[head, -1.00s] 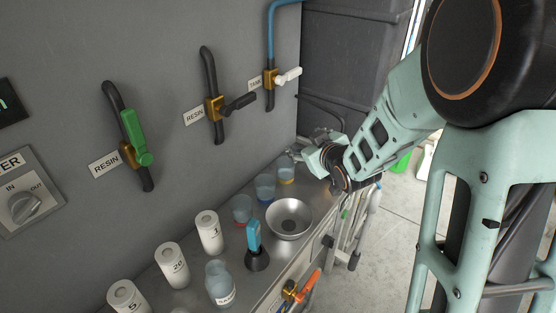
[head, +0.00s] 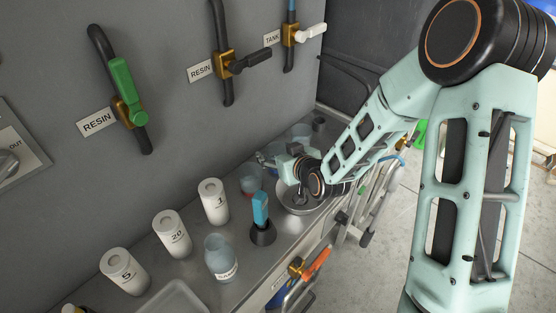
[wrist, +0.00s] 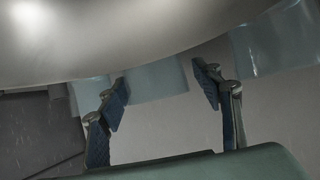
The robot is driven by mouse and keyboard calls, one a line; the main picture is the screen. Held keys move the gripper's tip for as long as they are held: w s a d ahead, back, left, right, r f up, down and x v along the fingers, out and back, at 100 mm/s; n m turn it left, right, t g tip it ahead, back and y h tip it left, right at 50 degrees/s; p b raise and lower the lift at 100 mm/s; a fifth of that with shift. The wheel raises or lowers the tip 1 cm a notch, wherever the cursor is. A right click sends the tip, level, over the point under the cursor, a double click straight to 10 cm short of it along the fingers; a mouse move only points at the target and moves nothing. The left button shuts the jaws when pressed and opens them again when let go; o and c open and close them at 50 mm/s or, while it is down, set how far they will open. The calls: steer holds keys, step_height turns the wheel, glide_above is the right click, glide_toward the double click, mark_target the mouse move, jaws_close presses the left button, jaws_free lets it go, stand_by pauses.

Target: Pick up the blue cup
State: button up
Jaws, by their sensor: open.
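Several translucent cups stand on the metal counter. In the head view, a cup with a reddish base (head: 249,183) is left of my gripper (head: 268,160), and another pale cup (head: 301,131) stands behind it. The blue cup is not clear in the head view; my gripper covers the spot between these cups. In the wrist view, my gripper (wrist: 162,80) is open. A pale blue cup (wrist: 157,84), likely the blue one, shows between its fingers, apparently beyond the fingertips. Other cups show at left (wrist: 88,93) and right (wrist: 278,42). Base colours are not visible there.
A metal bowl (head: 290,208) lies under my wrist; its curved side (wrist: 130,30) fills the top of the wrist view. A blue-handled tool (head: 261,212), a labelled jar (head: 220,259) and white canisters (head: 213,203) stand nearer. The wall with valves (head: 123,90) is left.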

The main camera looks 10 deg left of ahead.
mark_target(274, 151)
steer(key=shift+d+f+x, duration=0.1)
steer(key=shift+f+x, duration=0.05)
steer(key=shift+x, duration=1.2)
steer(key=shift+d+f+x, duration=0.15)
steer(key=shift+f+x, duration=0.05)
steer(key=shift+x, duration=1.15)
steer(key=c, duration=1.5)
jaws_close()
